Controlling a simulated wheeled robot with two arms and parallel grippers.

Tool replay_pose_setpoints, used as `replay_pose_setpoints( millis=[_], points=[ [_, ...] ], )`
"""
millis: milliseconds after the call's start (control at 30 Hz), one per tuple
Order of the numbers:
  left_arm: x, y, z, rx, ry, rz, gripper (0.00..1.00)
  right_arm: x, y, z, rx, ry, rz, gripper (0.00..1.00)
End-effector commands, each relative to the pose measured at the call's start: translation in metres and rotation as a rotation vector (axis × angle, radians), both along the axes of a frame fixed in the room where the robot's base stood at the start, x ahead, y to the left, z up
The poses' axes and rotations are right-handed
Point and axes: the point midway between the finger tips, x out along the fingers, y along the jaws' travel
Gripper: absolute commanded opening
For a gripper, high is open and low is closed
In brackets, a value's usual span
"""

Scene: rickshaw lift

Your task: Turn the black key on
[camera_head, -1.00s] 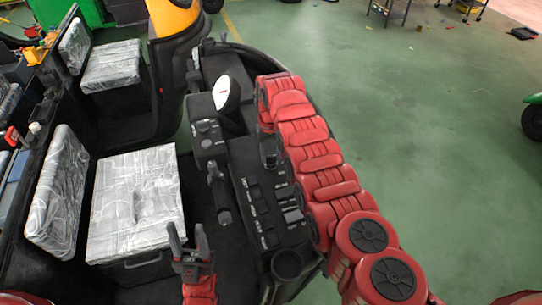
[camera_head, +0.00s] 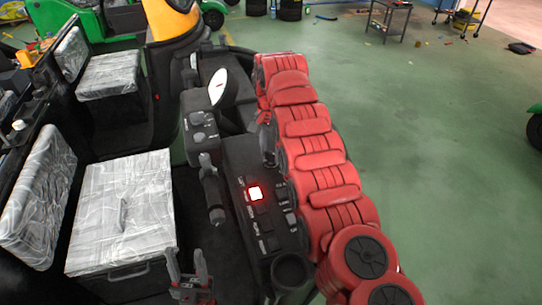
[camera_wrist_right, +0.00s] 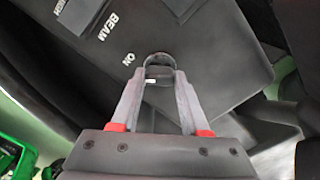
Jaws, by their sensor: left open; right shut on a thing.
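The black key (camera_wrist_right: 159,58) shows in the right wrist view as a dark rounded piece on a black panel (camera_wrist_right: 215,45) with white lettering that includes "BEAM" and "ON". My right gripper (camera_wrist_right: 160,77) is shut on the key, one finger on each side. In the head view my right arm hides the key and most of that gripper. My left gripper (camera_head: 190,283) is open and empty at the bottom of the head view, in front of the console (camera_head: 235,160) and apart from it. A button (camera_head: 255,193) on the console glows red.
A lever (camera_head: 212,195) stands at the console's left side, with a cup holder (camera_head: 292,270) at its near end. A plastic-wrapped seat (camera_head: 125,210) is on the left. Green floor (camera_head: 430,150) lies open to the right.

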Motion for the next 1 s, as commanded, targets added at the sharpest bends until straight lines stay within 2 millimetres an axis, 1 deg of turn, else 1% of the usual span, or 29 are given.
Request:
replay_pose_setpoints(
  millis=[100,300,500,867,900,967,1000],
  points=[
    [0.0000,0.0000,-0.0031,0.000,0.000,0.000,0.50,-0.0005,0.0000,-0.0007,-0.001,0.002,-0.064,0.00],
    [0.0000,0.0000,-0.0044,0.000,0.000,0.000,0.50,-0.0008,-0.0001,0.0003,-0.001,0.003,-0.136,0.00],
    [0.0000,0.0000,-0.0047,0.000,0.000,0.000,0.50,-0.0002,0.0001,0.0009,-0.001,0.001,-0.166,0.00],
    [-0.0001,0.0000,-0.0046,0.000,0.000,0.000,0.50,0.0002,0.0000,0.0009,0.000,-0.001,-0.171,0.00],
    [0.0000,0.0000,-0.0046,0.000,0.000,0.000,0.50,0.0002,0.0000,0.0009,0.000,-0.001,-0.171,0.47],
    [0.0000,0.0000,-0.0047,0.000,0.000,0.000,0.50,0.0002,0.0000,0.0009,0.000,-0.001,-0.170,0.57],
    [0.0000,0.0000,-0.0047,0.000,0.000,0.000,0.50,0.0002,0.0000,0.0008,0.000,-0.001,-0.170,0.65]
  ],
)
